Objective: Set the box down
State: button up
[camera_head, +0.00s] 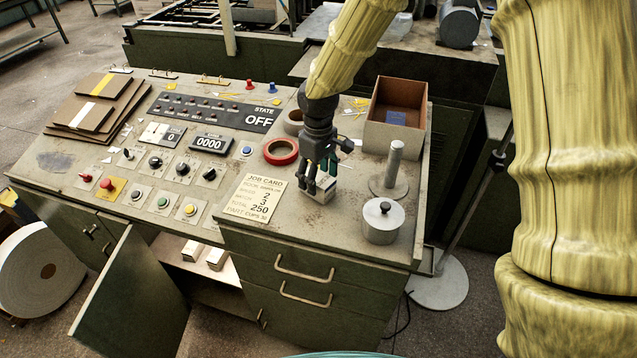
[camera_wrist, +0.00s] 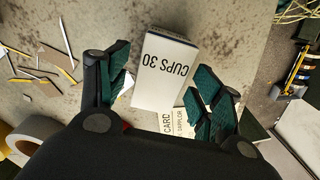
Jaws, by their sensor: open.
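A small white box (camera_wrist: 166,68) with "CUPS 30" printed on it lies between the fingers of my gripper (camera_wrist: 162,86) in the wrist view. The fingers are spread, with a visible gap to the box on each side. In the head view the box (camera_head: 325,188) appears to rest on the desk top (camera_head: 345,220), right of the job card (camera_head: 257,196). My gripper (camera_head: 320,176) is low over it and partly hides it.
A red tape roll (camera_head: 281,152) lies left of my gripper. An open brown box (camera_head: 397,112) stands behind right. A grey post on a round base (camera_head: 391,178) and a lidded round pot (camera_head: 383,222) stand to the right. A cabinet door (camera_head: 135,295) hangs open below.

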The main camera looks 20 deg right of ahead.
aim_at(318, 177)
notch_tip(318, 177, up, 9)
jog(key=shift+r+b, duration=0.1)
jog(key=shift+b, duration=0.7)
